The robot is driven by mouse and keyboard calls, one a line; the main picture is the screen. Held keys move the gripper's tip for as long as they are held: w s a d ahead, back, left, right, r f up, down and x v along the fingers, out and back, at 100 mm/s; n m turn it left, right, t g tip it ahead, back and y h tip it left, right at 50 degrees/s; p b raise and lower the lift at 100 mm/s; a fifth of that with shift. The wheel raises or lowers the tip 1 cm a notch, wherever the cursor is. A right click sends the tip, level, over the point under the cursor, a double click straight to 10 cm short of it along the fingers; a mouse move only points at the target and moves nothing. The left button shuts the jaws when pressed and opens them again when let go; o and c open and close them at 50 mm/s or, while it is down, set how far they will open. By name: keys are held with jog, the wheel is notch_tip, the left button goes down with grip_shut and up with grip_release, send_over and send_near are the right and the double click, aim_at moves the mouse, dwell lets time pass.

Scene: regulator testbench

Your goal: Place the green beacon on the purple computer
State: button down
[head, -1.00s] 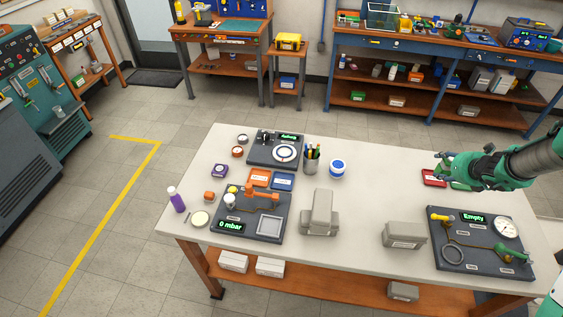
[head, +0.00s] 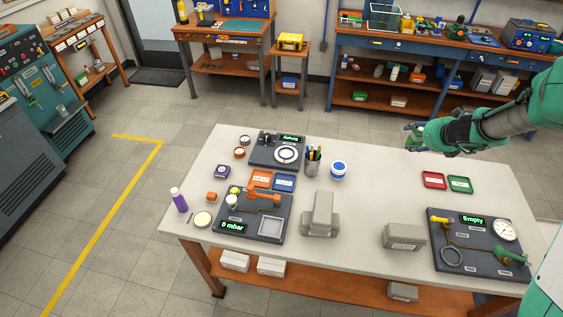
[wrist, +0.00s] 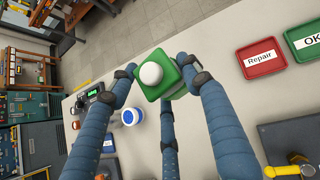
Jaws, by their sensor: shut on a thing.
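The green beacon (wrist: 162,80), a green block with a white dome, is held between the blue fingers of my gripper (wrist: 160,82) in the wrist view. In the head view my gripper (head: 412,137) is above the back right of the workbench, with a bit of green at its tip.
Red "Repair" (wrist: 260,57) and green "OK" (wrist: 309,42) trays lie on the bench. Dark panels (head: 250,218) hold gauges and displays.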

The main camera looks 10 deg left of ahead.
jog(key=w+a+n+g+y+p, duration=0.25)
jog(key=a+n+y+p, duration=0.2)
jog(key=a, duration=3.15)
jog(key=s+a+n+g+p, duration=0.15)
jog(key=s+a, duration=0.35)
jog(key=a, duration=0.6)
jog(key=s+a+n+y+p, duration=0.15)
jog(key=s+a, duration=0.25)
jog(key=a, duration=0.8)
jog(key=s+a+n+g+p, duration=0.1)
jog(key=s+a+n, duration=0.3)
jog(key=a, duration=0.7)
jog(key=shift+m, duration=0.65)
jog(key=shift+s+d+f+b, duration=0.1)
jog(key=shift+f+b, duration=0.05)
jog(key=shift+f, duration=1.2)
jog(key=shift+s+f+b, duration=0.1)
jog(key=shift+f+b, duration=0.05)
jog(key=shift+f, duration=1.15)
jog(key=shift+f, duration=0.15)
jog(key=shift+f+b, duration=0.75)
jog(key=shift+f, duration=2.25)
